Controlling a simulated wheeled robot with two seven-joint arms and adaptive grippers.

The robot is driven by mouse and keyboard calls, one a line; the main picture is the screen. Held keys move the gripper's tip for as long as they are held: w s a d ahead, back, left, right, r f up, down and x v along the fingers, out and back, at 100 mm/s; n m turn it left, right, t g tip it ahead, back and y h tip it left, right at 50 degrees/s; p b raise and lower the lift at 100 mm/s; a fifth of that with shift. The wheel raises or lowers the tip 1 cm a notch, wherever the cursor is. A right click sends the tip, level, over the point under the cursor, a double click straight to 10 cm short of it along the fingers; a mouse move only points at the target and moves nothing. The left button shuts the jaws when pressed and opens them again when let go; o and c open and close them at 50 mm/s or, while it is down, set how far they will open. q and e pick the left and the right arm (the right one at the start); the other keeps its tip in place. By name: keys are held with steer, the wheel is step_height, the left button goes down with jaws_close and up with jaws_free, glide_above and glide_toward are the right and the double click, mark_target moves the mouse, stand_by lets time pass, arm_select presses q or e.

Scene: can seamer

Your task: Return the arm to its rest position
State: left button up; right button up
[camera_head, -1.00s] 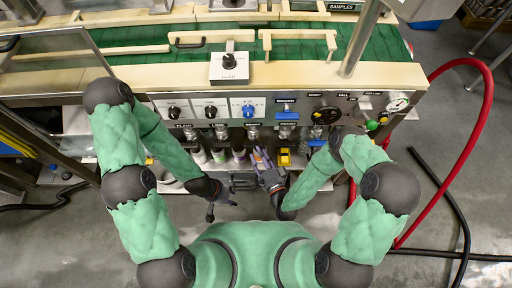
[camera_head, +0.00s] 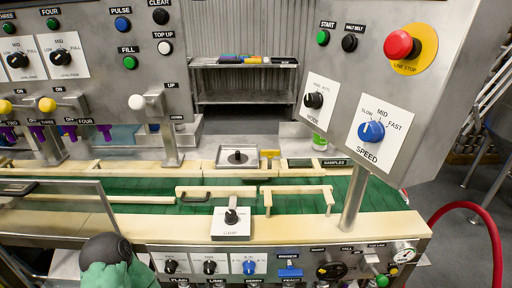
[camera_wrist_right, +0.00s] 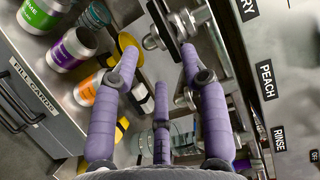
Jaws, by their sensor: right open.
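In the right wrist view my right gripper (camera_wrist_right: 158,62) shows its purple fingers spread apart with nothing gripped between them. Its fingertips are close to the metal fittings (camera_wrist_right: 168,32) under the machine's front panel; I cannot tell if they touch. In the head view only a dark joint and green sleeve of my left arm (camera_head: 105,262) show at the lower left. My left gripper is out of the picture, and my right arm does not show there.
Containers with green, purple (camera_wrist_right: 72,48) and orange (camera_wrist_right: 90,88) labels stand left of my right gripper. The panel (camera_wrist_right: 275,70) marked PEACH and RINSE is at its right. The head view shows the green conveyor (camera_head: 350,190), control panels and a red hose (camera_head: 470,207).

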steer(key=d+f+n+g+h+p, duration=0.2)
steer(key=d+f+n+g, duration=0.2)
steer(key=f+n+g, duration=0.3)
steer(key=s+d+r+n+g+p, duration=0.1)
steer(key=s+n+g, duration=0.1)
steer(key=s+g, duration=0.2)
steer(key=s+d+r+n+g, duration=0.1)
steer(key=s+g, duration=0.3)
steer(key=s, duration=0.4)
steer(key=shift+d+r+n+g+h+p, duration=0.25)
steer(key=shift+r+n+g+h+p, duration=0.15)
steer(key=shift+r, duration=0.35)
